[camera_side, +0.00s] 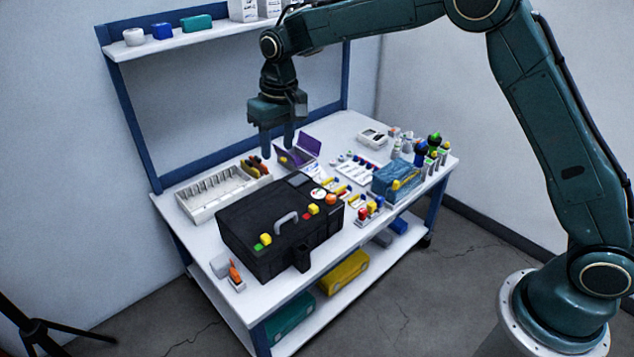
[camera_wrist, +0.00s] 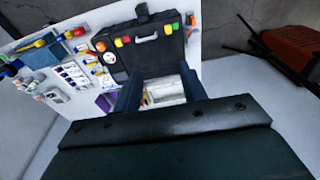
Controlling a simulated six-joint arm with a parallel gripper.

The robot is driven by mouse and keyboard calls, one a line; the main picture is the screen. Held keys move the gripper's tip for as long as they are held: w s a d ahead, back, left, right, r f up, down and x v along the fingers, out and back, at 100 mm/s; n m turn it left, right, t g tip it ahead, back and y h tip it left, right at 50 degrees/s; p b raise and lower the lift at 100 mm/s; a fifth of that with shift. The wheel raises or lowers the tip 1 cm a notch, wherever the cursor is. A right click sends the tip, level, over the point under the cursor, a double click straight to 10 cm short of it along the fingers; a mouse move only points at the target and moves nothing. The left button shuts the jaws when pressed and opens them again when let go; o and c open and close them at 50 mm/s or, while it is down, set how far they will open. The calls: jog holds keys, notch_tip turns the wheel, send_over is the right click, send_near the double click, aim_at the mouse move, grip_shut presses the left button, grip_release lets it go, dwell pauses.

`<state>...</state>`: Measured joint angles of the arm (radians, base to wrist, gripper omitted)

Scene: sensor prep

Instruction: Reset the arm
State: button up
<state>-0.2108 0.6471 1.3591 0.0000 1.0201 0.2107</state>
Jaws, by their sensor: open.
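My gripper (camera_side: 277,146) hangs from my arm above the back part of the white workbench (camera_side: 349,122), fingers pointing down. Its two fingers are apart with nothing between them. In the wrist view my gripper (camera_wrist: 160,92) shows its two fingers spread, with the white divided tray (camera_wrist: 163,90) seen beyond them. In the side view the divided tray (camera_side: 212,191) lies at the bench's back left. A black case (camera_side: 262,222) with a grey handle lies closed in front of it. A purple open box (camera_side: 306,147) is near the fingertips; I cannot tell the exact gap.
A blue bin (camera_side: 396,180) and several bottles (camera_side: 432,150) crowd the bench's right side. Small coloured parts lie between them and the case. An upper shelf (camera_side: 185,40) with small boxes spans the back. A lower shelf holds a yellow case (camera_side: 343,273). Air above the bench front is clear.

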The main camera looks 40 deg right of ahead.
jog(key=shift+s+d+r, duration=0.15)
jog(key=shift+s+r, duration=0.05)
jog(key=shift+r, duration=0.15)
jog(key=s+d+r+t, duration=0.1)
jog(key=s+d+r, duration=0.3)
jog(key=s+r, duration=0.4)
jog(key=s+d+r+t, duration=0.1)
jog(key=s+d+r, duration=0.4)
jog(key=s, duration=0.5)
jog(key=s+d+f+t, duration=0.1)
jog(key=s, duration=0.8)
jog(key=s+d+f+t, duration=0.1)
jog(key=s, duration=0.9)
jog(key=shift+d+f, duration=0.15)
jog(key=shift+d, duration=0.1)
